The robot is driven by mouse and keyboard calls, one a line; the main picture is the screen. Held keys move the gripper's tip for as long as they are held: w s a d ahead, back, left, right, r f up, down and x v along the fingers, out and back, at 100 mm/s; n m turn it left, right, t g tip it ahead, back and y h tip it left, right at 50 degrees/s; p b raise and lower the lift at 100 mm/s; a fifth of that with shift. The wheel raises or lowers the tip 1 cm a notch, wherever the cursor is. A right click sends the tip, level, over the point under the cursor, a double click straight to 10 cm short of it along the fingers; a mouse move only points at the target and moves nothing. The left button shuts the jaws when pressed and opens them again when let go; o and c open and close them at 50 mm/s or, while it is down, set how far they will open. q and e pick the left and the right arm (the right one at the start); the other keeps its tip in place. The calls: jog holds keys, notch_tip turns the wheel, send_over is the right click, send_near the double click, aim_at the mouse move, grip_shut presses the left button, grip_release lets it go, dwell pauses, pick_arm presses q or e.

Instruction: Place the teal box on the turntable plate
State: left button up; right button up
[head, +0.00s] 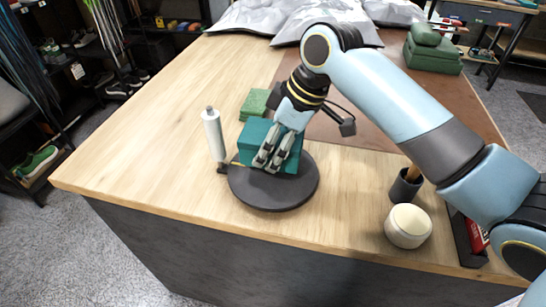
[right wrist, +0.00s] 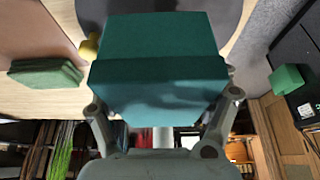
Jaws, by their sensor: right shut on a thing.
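The teal box (head: 254,132) is between the fingers of my right gripper (head: 276,154), which is shut on it. The box is over the back part of the dark round turntable plate (head: 272,195); I cannot tell whether it touches the plate. The fingers cover part of the box's near side. In the right wrist view the teal box (right wrist: 155,45) fills the middle, with the right gripper's fingers (right wrist: 164,100) at its two sides. The dark plate (right wrist: 90,14) shows beyond it. My left gripper is not in view.
A pale upright cylinder (head: 213,135) stands close to the plate's left edge. A green block (head: 255,104) lies behind the box. A dark cup (head: 405,187) and a cream round jar (head: 408,225) are at the right. The wooden table (head: 140,150) is clear at left.

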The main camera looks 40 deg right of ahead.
aim_at(298, 138)
jog(key=shift+f, duration=1.95)
jog(key=o, duration=1.2)
jog(key=shift+f, duration=0.1)
jog(key=v, duration=1.2)
